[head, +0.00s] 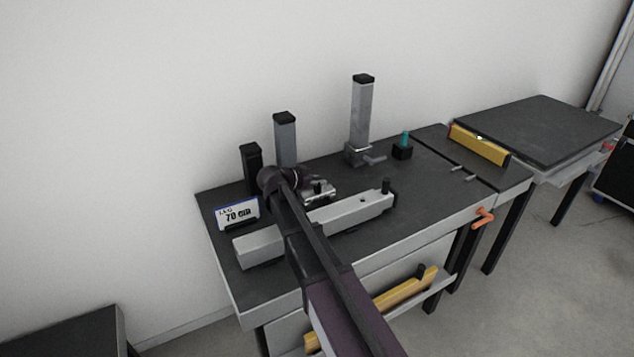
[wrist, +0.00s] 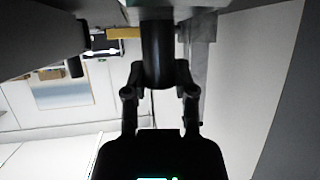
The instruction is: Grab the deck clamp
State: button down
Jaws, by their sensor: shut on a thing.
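My gripper (wrist: 158,88) is shut on a black, rounded upright grip of the deck clamp (wrist: 157,48) in the wrist view, one finger on each side. In the head view, my arm reaches in from the bottom and covers most of the gripper. A silver clamp-like metal piece (head: 319,191) shows just right of the arm's end, behind the long grey bar. I take it for the deck clamp. Its left part is hidden by my arm, and I cannot tell whether it touches the table.
The dark-topped table (head: 430,185) carries a long grey bar (head: 355,213), a "70" sign (head: 238,215), grey posts (head: 361,115) and a small black block with a teal peg (head: 403,148). A yellow level (head: 478,144) lies at the right. An orange handle (head: 483,217) sticks out in front.

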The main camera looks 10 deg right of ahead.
jog(key=shift+r+p, duration=4.55)
jog(key=shift+r, duration=0.2)
